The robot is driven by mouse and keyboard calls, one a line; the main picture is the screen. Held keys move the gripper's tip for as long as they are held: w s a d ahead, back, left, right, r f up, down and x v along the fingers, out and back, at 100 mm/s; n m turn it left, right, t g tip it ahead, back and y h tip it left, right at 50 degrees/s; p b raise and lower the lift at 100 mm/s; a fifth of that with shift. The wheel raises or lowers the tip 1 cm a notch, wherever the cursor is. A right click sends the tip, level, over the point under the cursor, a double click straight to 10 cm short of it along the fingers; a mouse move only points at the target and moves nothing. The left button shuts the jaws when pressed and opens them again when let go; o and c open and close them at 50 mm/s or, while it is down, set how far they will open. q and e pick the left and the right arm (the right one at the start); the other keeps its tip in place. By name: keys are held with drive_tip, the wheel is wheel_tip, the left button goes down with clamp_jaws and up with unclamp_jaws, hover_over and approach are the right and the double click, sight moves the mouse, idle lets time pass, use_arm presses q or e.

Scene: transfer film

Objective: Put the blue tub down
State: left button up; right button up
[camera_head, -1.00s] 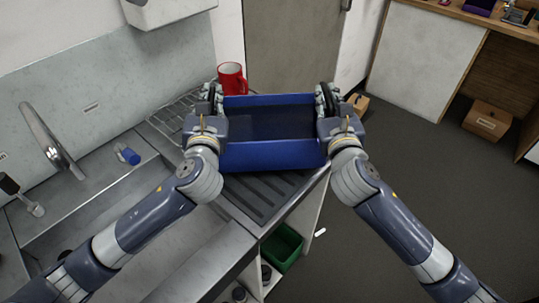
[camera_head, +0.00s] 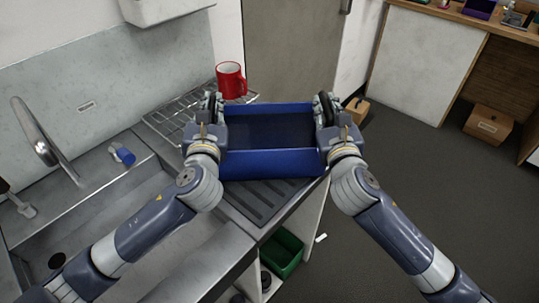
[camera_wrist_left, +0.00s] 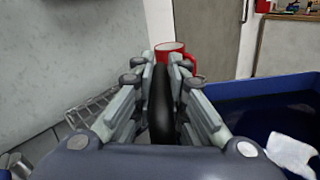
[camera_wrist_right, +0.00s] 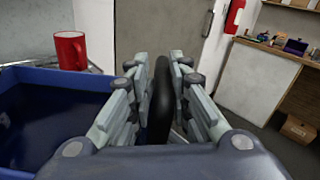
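The blue tub (camera_head: 270,163) is held level between my two grippers, above the ribbed drainboard (camera_head: 262,203) of the sink unit. My left gripper (camera_head: 209,106) is shut on the tub's left black handle (camera_wrist_left: 160,105). My right gripper (camera_head: 328,106) is shut on the right black handle (camera_wrist_right: 161,100). The tub also shows at the right of the left wrist view (camera_wrist_left: 245,92), with a whitish patch inside, and at the left of the right wrist view (camera_wrist_right: 60,76). Its underside is hidden, so I cannot tell whether it touches the drainboard.
A red mug (camera_head: 231,80) stands on the wire rack (camera_head: 178,112) just behind and left of the tub. A tap (camera_head: 42,135) and a blue-capped item (camera_head: 123,154) are at the left. A green bin (camera_head: 283,254) sits below. Open floor lies right.

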drive_tip(key=shift+s+r, duration=0.15)
drive_tip(key=shift+r, duration=0.2)
use_arm(q)
drive_tip(key=shift+s+a+r, duration=0.1)
drive_tip(key=shift+a+r, duration=0.2)
drive_tip(key=shift+a, duration=0.05)
